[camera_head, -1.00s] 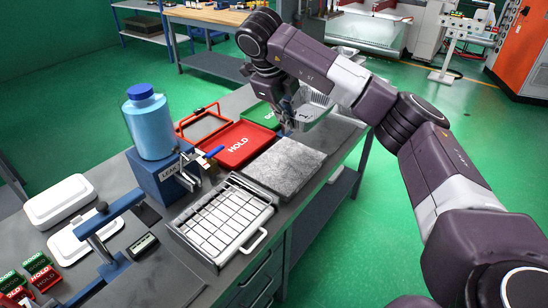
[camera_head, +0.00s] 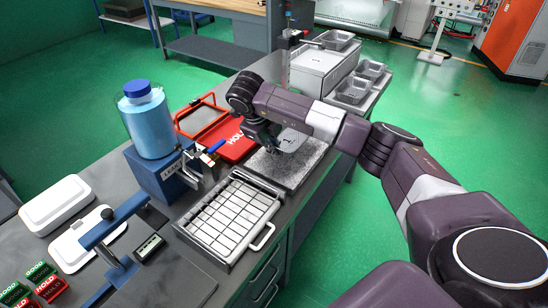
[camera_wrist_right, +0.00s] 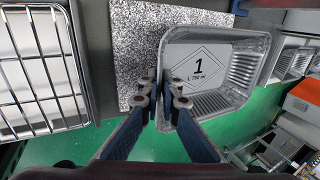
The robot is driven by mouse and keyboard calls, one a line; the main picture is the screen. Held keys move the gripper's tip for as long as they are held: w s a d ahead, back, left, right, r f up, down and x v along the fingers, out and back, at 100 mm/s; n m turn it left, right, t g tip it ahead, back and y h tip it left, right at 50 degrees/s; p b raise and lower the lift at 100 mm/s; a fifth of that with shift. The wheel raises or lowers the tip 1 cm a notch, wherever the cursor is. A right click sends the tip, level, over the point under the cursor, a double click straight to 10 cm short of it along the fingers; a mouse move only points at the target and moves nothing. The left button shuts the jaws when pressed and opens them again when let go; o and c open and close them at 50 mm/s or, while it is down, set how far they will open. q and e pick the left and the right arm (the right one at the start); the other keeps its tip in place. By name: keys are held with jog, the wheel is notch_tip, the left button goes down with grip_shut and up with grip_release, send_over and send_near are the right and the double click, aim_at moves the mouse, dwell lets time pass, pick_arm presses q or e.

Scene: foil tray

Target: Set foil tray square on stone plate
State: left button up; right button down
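My right gripper (camera_wrist_right: 162,95) is shut on the near-left rim of the foil tray (camera_wrist_right: 240,80), a silver tray with a white label reading "1". In the head view the foil tray (camera_head: 291,141) is partly hidden by my right gripper (camera_head: 277,146). The speckled grey stone plate (camera_head: 300,165) lies under it on the bench. In the wrist view the tray covers the right part of the stone plate (camera_wrist_right: 130,40), sits slightly turned against it and reaches past its right edge. I cannot tell whether tray and plate touch. My left gripper is out of view.
A wire rack (camera_head: 228,222) in a metal pan stands just left of the plate. A red HOLD tray (camera_head: 232,142) lies behind it. A blue bottle (camera_head: 149,120) stands farther left. More foil trays (camera_head: 353,90) sit at the bench's far end beside a white box (camera_head: 322,68).

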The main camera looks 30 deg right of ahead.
aim_at(277, 166)
jog(key=shift+s+f, duration=0.1)
jog(key=shift+f, duration=0.6)
notch_tip(277, 166, down, 4)
jog(key=shift+r+p, duration=0.25)
jog(key=shift+p, duration=0.25)
jog(key=shift+f, duration=0.25)
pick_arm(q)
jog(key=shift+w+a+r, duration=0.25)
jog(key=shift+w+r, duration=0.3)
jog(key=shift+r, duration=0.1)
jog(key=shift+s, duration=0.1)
pick_arm(e)
jog(key=c, duration=2.6)
grip_release()
jog(key=shift+f, duration=0.1)
jog(key=shift+c, duration=0.2)
jog(key=shift+o, duration=1.1)
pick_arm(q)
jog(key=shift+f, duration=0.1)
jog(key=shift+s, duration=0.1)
